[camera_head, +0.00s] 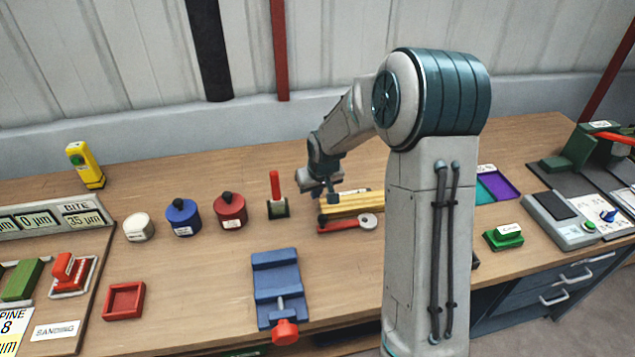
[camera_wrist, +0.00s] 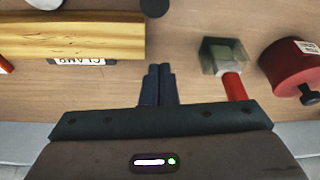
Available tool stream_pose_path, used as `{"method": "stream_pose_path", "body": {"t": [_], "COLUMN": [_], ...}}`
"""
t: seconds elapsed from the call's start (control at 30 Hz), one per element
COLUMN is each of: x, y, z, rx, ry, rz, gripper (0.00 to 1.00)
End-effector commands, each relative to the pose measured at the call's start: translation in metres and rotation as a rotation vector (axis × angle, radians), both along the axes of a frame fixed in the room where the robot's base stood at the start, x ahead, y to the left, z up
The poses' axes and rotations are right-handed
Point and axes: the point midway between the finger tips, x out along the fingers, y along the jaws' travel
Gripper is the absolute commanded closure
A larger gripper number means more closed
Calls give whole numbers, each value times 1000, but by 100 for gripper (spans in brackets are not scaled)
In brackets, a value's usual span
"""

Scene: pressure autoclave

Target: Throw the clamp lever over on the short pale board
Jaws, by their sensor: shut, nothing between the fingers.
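The short pale board (camera_head: 350,203) lies on the workbench in the middle, with yellowish wood grain. It also shows in the wrist view (camera_wrist: 70,35), with a "CLAMP" label (camera_wrist: 80,62) along its edge. A red lever (camera_head: 345,226) lies flat along the board's near side in the head view, with a grey disc (camera_head: 368,220) at its right and a dark knob (camera_head: 322,218) at its left. The knob shows at the top of the wrist view (camera_wrist: 153,8). My gripper (camera_wrist: 160,72) is shut and empty, pointing down over the bench beside the board's left end in the head view.
An upright red handle on a dark green base (camera_head: 277,208) stands just left of my gripper. Red (camera_head: 230,210), blue (camera_head: 183,217) and white (camera_head: 138,226) pots stand farther left. A blue vise (camera_head: 277,285) is in front; bare bench lies between.

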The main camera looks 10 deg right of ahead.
Motion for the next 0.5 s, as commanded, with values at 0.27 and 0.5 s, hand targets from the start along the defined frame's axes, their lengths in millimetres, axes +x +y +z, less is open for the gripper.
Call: {"method": "stream_pose_path", "body": {"t": [0.27,0.5], "x": [-6,-27], "y": [-1,-5], "z": [-26,-29], "rx": [0,0], "ry": [1,0], "rz": [0,0], "gripper": [100,100]}}
